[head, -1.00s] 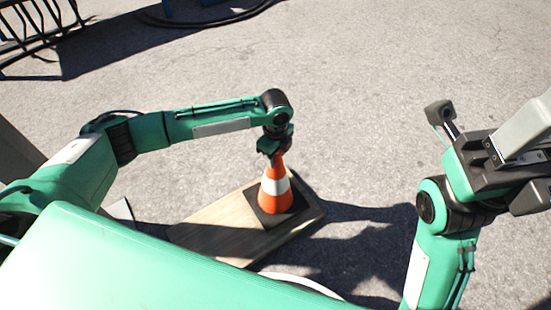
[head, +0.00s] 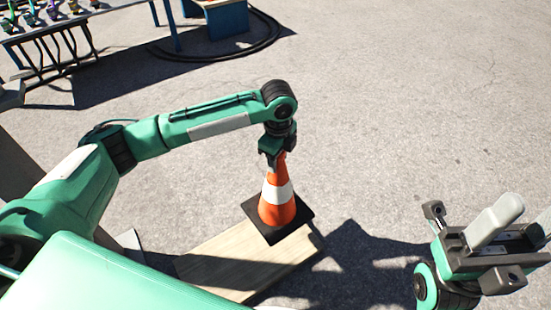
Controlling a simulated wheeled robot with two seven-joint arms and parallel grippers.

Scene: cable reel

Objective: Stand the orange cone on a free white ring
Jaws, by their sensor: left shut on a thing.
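The orange cone (head: 277,200) has a white band and a square black base. My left gripper (head: 274,158) is shut on its top from above. The cone hangs upright, and its base seems to be a little above the wooden board (head: 245,262). My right gripper (head: 500,240) is at the right edge, away from the cone, with its fingers spread and nothing seen between them. No white ring is clearly in view.
A table (head: 75,22) with several small items stands at the top left. A blue box-like stand (head: 228,22) with a black cable (head: 270,40) on the ground is beside it. The grey pavement (head: 400,120) in the middle and right is clear.

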